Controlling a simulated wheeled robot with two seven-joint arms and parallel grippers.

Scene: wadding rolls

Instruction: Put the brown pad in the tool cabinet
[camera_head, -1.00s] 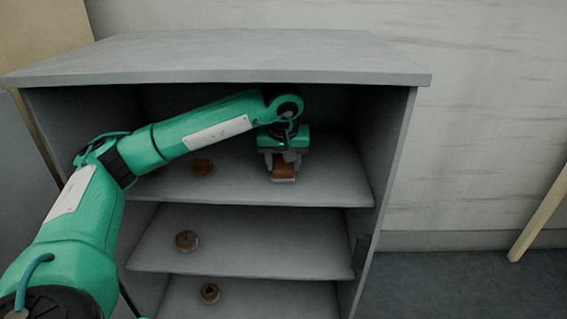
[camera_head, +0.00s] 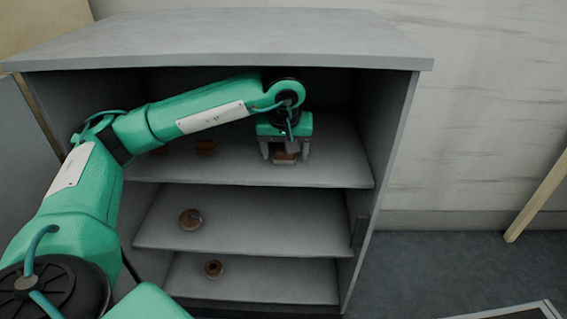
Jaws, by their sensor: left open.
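The grey tool cabinet (camera_head: 250,35) stands open in front of me with several shelves. The brown pad (camera_head: 284,158) lies on the top shelf (camera_head: 235,173), right of its middle. My left gripper (camera_head: 285,152) reaches into the top compartment from the left, pointing down. Its fingers are open, one on each side of the pad, with gaps beside it. The gripper body hides the pad's back part. My right gripper is not in view.
Brown rolls lie on the shelves: one on the top shelf (camera_head: 205,147), one on the middle shelf (camera_head: 191,219), one on the bottom shelf (camera_head: 213,269). The cabinet's right side wall is close to my gripper. A wooden plank (camera_head: 536,196) leans at the far right.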

